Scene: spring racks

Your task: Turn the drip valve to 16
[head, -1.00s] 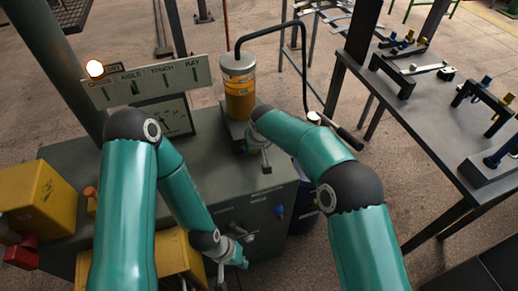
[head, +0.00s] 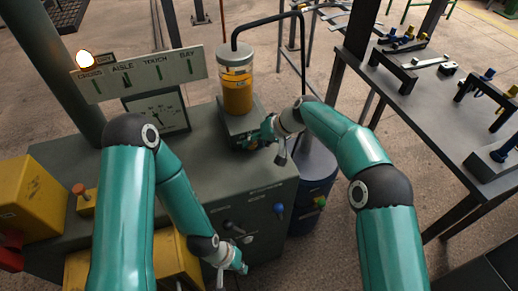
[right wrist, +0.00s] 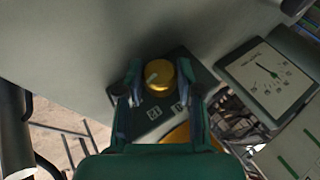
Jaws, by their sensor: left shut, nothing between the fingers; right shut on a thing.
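The drip valve shows in the right wrist view as a round brass-coloured knob (right wrist: 161,73) with a pale mark on its face, beside a dark plate with white numbers (right wrist: 165,111) too small to read surely. My right gripper (right wrist: 160,72) has a finger on each side of the knob and is shut on it. In the head view my right gripper (head: 262,134) is at the dark block (head: 234,122) under the amber oil cylinder (head: 237,92); the knob is hidden there. My left gripper (head: 238,265) is shut and empty, low before the cabinet front.
The grey-green cabinet (head: 205,160) carries a dial gauge (head: 157,111) and a sign board (head: 140,73) with a lit lamp (head: 84,58). A black pipe (head: 267,24) arches from the cylinder. A blue drum (head: 313,185) stands right of the cabinet. A workbench (head: 445,110) is farther right.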

